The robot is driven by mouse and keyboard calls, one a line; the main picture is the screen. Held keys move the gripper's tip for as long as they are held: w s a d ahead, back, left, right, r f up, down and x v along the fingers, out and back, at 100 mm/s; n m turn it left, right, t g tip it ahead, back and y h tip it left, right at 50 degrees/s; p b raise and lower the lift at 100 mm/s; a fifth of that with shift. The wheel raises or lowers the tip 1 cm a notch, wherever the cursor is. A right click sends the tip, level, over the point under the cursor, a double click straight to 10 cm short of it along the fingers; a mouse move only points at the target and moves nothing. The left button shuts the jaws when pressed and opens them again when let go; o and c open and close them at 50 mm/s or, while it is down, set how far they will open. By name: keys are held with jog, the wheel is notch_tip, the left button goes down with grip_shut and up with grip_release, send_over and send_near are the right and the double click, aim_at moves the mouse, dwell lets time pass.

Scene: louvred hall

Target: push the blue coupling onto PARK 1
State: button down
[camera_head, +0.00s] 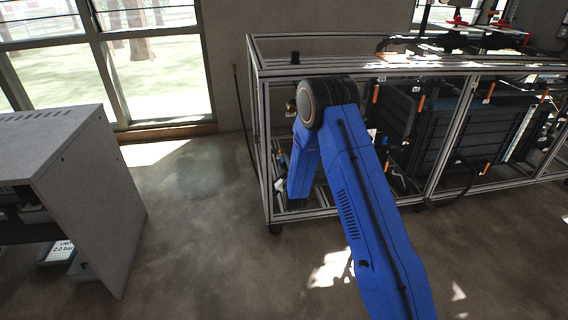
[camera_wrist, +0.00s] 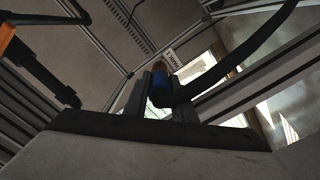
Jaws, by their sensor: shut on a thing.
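The blue coupling (camera_wrist: 160,82) shows in the wrist view between the two fingers of my gripper (camera_wrist: 160,76), which is shut on it. A black hose (camera_wrist: 235,58) runs from the coupling up to the right. A white label reading PARK 1 (camera_wrist: 172,60) is just beyond the fingertips. A small tan, rounded part (camera_wrist: 158,63) lies beside the label, directly beyond the coupling; I cannot tell whether the coupling touches it. In the head view my blue arm reaches to the metal frame's left end, and my gripper and the coupling cannot be made out clearly.
The aluminium frame (camera_head: 360,72) on castors holds dark modules (camera_head: 480,125) and several hoses. In the wrist view a dark bar with an orange part (camera_wrist: 6,36) stands at the left. A grey cabinet (camera_head: 90,190) stands left; the floor between is clear.

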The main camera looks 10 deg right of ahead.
aim_at(285, 164)
jog(key=c, duration=1.4)
grip_release()
jog(key=shift+s, duration=3.5)
jog(key=shift+s, duration=0.1)
